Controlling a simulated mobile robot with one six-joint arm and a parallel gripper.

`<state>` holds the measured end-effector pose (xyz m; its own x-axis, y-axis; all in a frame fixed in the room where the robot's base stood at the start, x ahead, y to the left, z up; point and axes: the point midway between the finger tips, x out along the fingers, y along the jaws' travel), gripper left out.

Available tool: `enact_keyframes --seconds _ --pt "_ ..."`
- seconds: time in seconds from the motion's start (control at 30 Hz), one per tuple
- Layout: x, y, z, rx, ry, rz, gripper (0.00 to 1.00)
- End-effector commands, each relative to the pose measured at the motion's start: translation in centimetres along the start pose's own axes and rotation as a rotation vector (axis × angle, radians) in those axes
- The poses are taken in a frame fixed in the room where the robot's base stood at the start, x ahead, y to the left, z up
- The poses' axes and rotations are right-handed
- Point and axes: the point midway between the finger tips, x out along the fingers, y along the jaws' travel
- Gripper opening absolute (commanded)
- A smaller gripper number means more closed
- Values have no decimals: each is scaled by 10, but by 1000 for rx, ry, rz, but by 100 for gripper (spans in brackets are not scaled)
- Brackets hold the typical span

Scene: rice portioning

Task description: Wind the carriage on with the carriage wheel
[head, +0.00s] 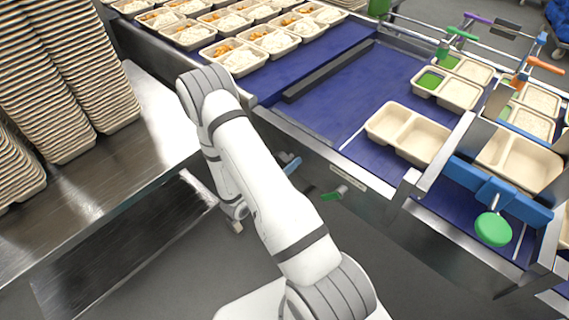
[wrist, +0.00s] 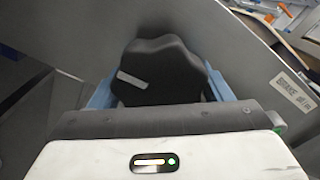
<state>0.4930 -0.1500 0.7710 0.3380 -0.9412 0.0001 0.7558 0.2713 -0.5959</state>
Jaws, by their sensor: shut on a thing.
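The carriage wheel (wrist: 158,72) is a black, lobed hand knob with a pale mark on its face, in the middle of the wrist view. My gripper (wrist: 162,92) is shut on it, with one light-blue finger on each side. In the head view my gripper (head: 290,163) is at the near side of the conveyor, mostly hidden behind my arm. The wheel cannot be made out there. Which part the wheel drives is not shown.
A green-handled lever (head: 335,194) sits just right of my gripper, near a brake label (wrist: 293,92). Filled trays (head: 235,57) and empty trays (head: 408,132) stand on the blue conveyor (head: 335,100). Tray stacks (head: 60,80) fill the left bench. A blue bar (head: 498,190) with a green knob (head: 493,229) is at right.

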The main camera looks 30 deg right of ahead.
Motion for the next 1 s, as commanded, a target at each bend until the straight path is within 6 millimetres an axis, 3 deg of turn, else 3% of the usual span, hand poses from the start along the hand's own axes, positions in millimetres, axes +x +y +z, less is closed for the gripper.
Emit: enact_keyframes --seconds 0.2,0.63,0.67,0.9,1.0 --pt "0 0 0 0 0 1 49" --pt "-1 1 1 50 -1 2 49" --pt "-1 1 1 50 -1 2 73" --pt "-1 1 1 49 -1 2 92" --pt "-1 1 1 49 -1 2 94"
